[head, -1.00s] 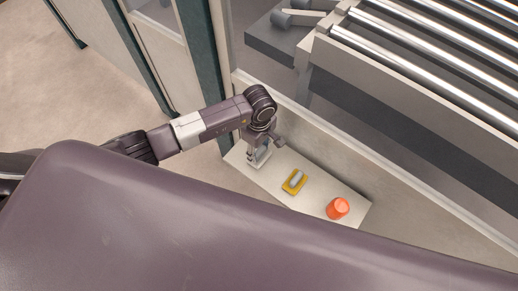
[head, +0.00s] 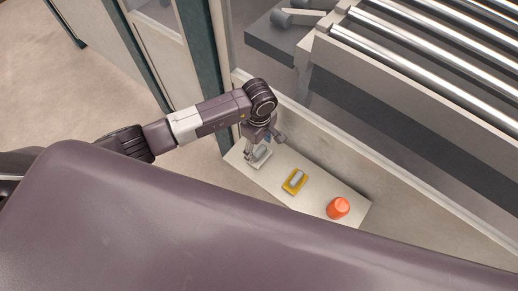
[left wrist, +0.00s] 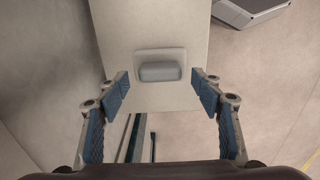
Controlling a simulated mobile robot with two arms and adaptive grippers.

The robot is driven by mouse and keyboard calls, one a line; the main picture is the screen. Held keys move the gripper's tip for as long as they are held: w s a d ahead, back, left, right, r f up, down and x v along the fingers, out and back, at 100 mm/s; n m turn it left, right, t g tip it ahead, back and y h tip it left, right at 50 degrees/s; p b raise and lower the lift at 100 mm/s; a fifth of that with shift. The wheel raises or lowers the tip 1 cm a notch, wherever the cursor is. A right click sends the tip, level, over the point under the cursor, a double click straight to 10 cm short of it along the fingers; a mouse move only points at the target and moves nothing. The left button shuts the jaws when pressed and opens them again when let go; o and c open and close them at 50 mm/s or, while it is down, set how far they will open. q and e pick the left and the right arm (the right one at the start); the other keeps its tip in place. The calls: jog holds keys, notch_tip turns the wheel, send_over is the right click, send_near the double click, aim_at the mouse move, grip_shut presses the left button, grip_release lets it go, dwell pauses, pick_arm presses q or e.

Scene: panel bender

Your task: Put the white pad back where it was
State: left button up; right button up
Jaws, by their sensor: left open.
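The white pad (head: 262,161) with a grey block-shaped grip on top lies near the left end of a pale bench. It also shows in the left wrist view (left wrist: 160,54), flat on the pale surface. My left gripper (head: 251,154) is at the pad, partly in front of it in the head view. In the left wrist view my left gripper (left wrist: 161,85) is open, its blue fingers wide apart with nothing between them, and the pad appears beyond the fingertips. My right gripper is not in view.
A yellow pad (head: 288,188) with a grey grip lies mid-bench, and an orange round object (head: 338,208) stands near the right end of the bench (head: 312,206). A low wall (head: 350,149) runs behind the bench, with a roller table (head: 405,75) beyond it.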

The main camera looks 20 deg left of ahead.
aim_at(259, 151)
pick_arm(q)
notch_tip(259, 151, up, 10)
jog(key=b, duration=0.1)
jog(key=shift+f, duration=0.15)
jog(key=shift+s+f, duration=0.1)
dwell(0.4)
